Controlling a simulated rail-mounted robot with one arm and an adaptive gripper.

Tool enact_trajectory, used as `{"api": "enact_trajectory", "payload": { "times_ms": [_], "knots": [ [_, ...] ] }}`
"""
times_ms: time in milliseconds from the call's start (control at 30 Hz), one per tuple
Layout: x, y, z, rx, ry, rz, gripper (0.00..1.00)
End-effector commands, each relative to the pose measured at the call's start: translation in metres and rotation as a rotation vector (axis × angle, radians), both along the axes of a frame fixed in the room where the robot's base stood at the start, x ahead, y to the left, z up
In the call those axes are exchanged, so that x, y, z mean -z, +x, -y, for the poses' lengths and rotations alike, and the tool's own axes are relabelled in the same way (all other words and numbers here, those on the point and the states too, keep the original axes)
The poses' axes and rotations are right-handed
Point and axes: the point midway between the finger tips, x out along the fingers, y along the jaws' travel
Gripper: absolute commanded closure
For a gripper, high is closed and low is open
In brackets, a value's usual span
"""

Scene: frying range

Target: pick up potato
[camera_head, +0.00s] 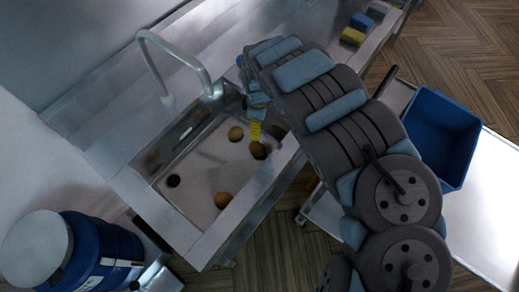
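Several brown potatoes lie on the pale bottom of the sink basin (195,172). One potato (222,200) is near the front, one (236,133) is near the back, and one (259,151) is at the right side. My arm reaches in from the right, and my gripper (255,138) points down over the right part of the basin. A yellow part at its end is just above the right potato. I cannot tell whether it touches that potato. The fingers are too small and dark to show whether they are open or shut.
A curved metal faucet (183,58) rises behind the basin. A dark round spot (173,180), perhaps the drain, is at the basin's left. A blue barrel (105,255) stands at lower left. A blue bin (438,135) sits on a cart at right. Yellow (352,36) and blue (362,21) blocks lie on the counter.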

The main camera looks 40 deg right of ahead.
Motion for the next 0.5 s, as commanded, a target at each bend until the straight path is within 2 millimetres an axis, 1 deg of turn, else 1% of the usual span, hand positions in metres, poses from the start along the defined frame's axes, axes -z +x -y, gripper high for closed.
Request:
{"api": "enact_trajectory", "payload": {
  "times_ms": [200,500],
  "knots": [
    [0.028,-0.001,-0.003,0.000,0.005,-0.001,0.09],
    [0.063,-0.001,-0.004,-0.001,0.004,0.001,0.09]
  ]
}}
